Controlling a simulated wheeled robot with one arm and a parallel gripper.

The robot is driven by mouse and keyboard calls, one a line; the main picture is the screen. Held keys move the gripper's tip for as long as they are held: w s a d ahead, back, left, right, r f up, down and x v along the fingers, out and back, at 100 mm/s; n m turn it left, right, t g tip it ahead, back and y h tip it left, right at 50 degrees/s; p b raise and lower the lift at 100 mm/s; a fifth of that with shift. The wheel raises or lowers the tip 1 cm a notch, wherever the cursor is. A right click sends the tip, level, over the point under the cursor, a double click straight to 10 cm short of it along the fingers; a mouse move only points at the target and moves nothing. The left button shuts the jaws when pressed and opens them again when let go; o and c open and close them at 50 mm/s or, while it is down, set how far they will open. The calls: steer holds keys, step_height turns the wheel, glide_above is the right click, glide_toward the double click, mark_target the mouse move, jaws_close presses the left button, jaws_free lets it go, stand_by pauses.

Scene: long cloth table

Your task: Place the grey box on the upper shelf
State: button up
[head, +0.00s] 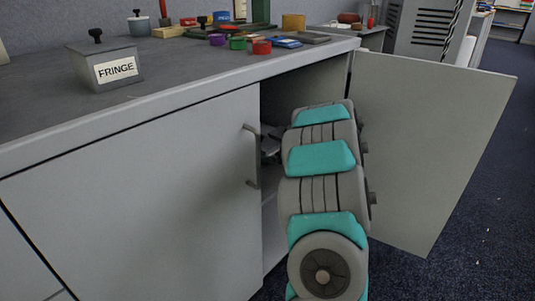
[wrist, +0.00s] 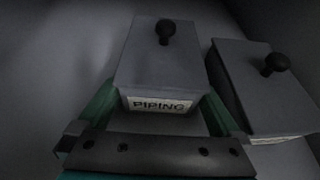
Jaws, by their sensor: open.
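In the wrist view a grey box labelled PIPING (wrist: 158,72), with a black knob on its lid, stands between the two teal fingers of my gripper (wrist: 160,92). The fingers are open, one on each side of the box; I cannot tell whether they touch it. A second grey box with a black knob (wrist: 262,95) stands just to the right, its label seen too obliquely to read. In the head view my arm reaches into the open cabinet, and the gripper is mostly hidden behind the door edge and arm. Another grey box labelled FRINGE (head: 108,68) stands on the counter top.
The right cabinet door (head: 430,150) is swung wide open beside my arm. The left door (head: 140,200) is shut, its handle (head: 250,155) close to the arm. Several coloured pots, a wooden block and a tray crowd the counter's back. The cabinet interior is dark.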

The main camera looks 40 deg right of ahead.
steer(key=v, duration=1.2)
steer(key=shift+p, duration=0.35)
